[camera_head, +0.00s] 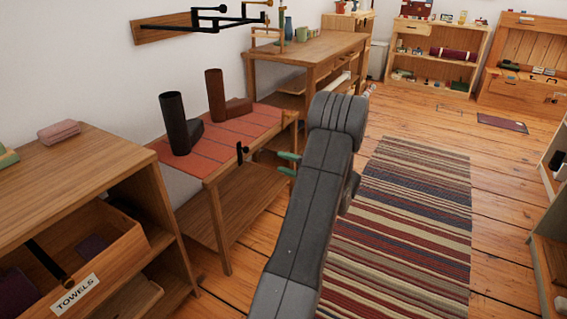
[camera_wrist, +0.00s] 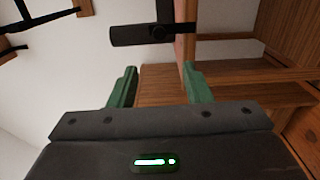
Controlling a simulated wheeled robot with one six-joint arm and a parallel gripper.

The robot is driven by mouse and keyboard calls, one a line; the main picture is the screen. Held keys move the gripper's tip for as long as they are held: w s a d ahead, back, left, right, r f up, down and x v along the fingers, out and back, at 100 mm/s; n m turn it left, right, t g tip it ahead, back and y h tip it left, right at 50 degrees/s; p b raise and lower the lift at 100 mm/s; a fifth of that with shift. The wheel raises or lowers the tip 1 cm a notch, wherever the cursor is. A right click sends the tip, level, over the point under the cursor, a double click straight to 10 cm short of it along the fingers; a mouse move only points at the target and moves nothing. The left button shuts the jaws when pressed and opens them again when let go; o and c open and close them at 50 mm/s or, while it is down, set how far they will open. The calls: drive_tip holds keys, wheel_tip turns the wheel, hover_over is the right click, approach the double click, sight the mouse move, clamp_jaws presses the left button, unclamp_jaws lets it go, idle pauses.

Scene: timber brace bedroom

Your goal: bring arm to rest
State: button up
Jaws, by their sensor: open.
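The arm reaches up through the middle of the head view, over the floor beside a low table (camera_head: 207,187) with a red-orange top. A dark boot-like object (camera_head: 174,125) and a brown one (camera_head: 215,97) stand upright on that table. The wrist view shows a dark object (camera_wrist: 140,35) beyond the fingers, apart from them.
A wooden cabinet (camera_head: 60,185) with an open drawer labelled TOWELS stands at the left. A desk (camera_head: 305,48) and shelves (camera_head: 437,57) stand at the back. A wall rack (camera_head: 200,22) hangs above the low table.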

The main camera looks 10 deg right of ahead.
sight(247, 151)
drive_tip(key=b+x, duration=0.4)
drive_tip(key=x, duration=1)
drive_tip(key=shift+d, duration=0.1)
drive_tip(key=shift+d, duration=0.1)
